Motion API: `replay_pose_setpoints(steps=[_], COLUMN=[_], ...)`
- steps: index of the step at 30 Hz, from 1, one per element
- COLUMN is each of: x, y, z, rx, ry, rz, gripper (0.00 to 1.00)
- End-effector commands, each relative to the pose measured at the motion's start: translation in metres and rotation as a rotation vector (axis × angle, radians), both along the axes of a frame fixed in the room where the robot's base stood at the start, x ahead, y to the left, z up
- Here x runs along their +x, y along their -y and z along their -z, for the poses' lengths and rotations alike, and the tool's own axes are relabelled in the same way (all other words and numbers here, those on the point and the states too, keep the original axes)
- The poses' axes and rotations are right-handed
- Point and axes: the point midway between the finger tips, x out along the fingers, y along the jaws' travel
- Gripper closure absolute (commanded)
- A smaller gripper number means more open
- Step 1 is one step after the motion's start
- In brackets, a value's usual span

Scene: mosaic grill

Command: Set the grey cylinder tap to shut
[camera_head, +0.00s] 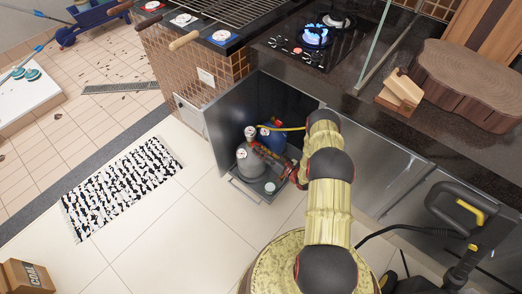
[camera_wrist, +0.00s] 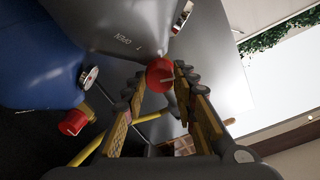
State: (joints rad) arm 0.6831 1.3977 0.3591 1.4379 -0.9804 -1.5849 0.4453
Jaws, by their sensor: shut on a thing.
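The grey cylinder (camera_head: 247,163) stands in the open cabinet under the counter. In the wrist view its grey body (camera_wrist: 125,28) fills the top, with small upside-down lettering that seems to read OPEN. A red round tap knob (camera_wrist: 160,75) with a pale pointer line sits in front of it, between my two fingertips. My gripper (camera_wrist: 160,78) is shut on this red tap; it also shows in the head view (camera_head: 268,156), partly hidden among the cylinders and arm. The tap's exact setting is hard to read.
A blue cylinder (camera_head: 268,137) stands close behind, also in the wrist view (camera_wrist: 40,50), with another red knob (camera_wrist: 73,122). A yellow hose (camera_wrist: 92,143) runs nearby. The open cabinet door (camera_head: 228,125) is on the left. A blue burner flame (camera_head: 315,36) burns above.

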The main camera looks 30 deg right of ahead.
Motion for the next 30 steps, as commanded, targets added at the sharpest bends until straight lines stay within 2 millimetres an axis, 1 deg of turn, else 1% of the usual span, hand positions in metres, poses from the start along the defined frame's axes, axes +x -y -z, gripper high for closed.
replay_pose_setpoints(steps=[30], x=[-0.0002], y=[0.0011], z=[-0.0007], rx=[0.899], ry=[-0.327], rz=[0.002], gripper=[0.98])
